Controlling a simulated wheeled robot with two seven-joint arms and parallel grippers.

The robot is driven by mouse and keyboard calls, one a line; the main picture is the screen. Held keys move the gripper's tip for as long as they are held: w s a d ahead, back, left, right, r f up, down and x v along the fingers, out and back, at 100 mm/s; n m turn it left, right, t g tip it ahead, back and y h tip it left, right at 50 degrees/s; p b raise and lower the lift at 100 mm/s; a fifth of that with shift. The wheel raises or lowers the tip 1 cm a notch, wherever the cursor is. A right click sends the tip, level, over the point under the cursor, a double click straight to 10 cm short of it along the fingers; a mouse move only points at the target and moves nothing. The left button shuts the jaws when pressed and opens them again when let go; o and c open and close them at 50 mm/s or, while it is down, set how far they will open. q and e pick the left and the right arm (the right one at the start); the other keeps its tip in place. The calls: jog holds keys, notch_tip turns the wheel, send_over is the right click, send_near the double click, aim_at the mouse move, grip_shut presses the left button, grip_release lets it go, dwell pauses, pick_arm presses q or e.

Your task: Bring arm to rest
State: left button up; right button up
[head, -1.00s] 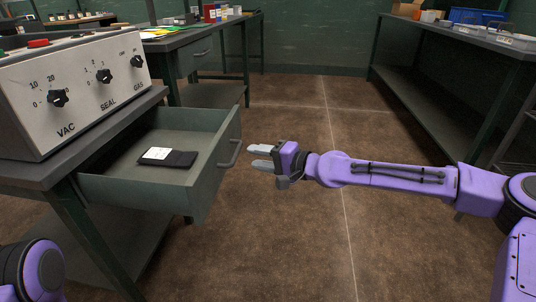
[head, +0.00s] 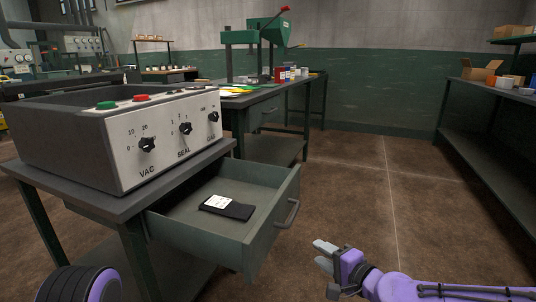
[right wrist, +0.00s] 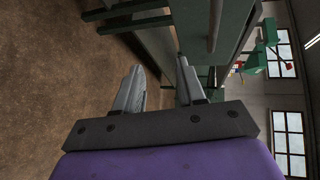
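My right arm (head: 420,289) is purple and reaches in from the lower right in the head view. Its gripper (head: 322,255) hangs over the floor, to the right of the open drawer and apart from its handle. In the right wrist view its two grey fingers (right wrist: 158,85) stand apart with nothing between them, so it is open. My left arm (head: 88,284) shows only as a rounded purple and black part at the bottom left; its gripper is out of view.
An open drawer (head: 262,240) with a handle (head: 288,214) juts from the table under a control box (head: 165,140). A black item with a white label (head: 227,207) lies inside. A bench with a green press (head: 262,45) stands behind. A shelf (head: 490,125) is at right. Floor between is clear.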

jog(key=s+d+f+g+h, duration=0.1)
jog(key=s+f+g+h, duration=0.2)
jog(key=s+f, duration=0.75)
jog(key=s+d+f+g+h, duration=0.1)
jog(key=s+f+g+h, duration=0.2)
jog(key=s+f, duration=0.75)
jog(key=s+d+f+n+g+h, duration=0.45)
jog(key=s+d+f, duration=0.45)
jog(key=s+d, duration=0.4)
notch_tip(320, 180, up, 30)
jog(key=s+a+p, duration=0.1)
jog(key=p, duration=2.9)
jog(key=shift+s+f+n, duration=0.25)
jog(key=shift+n, duration=0.1)
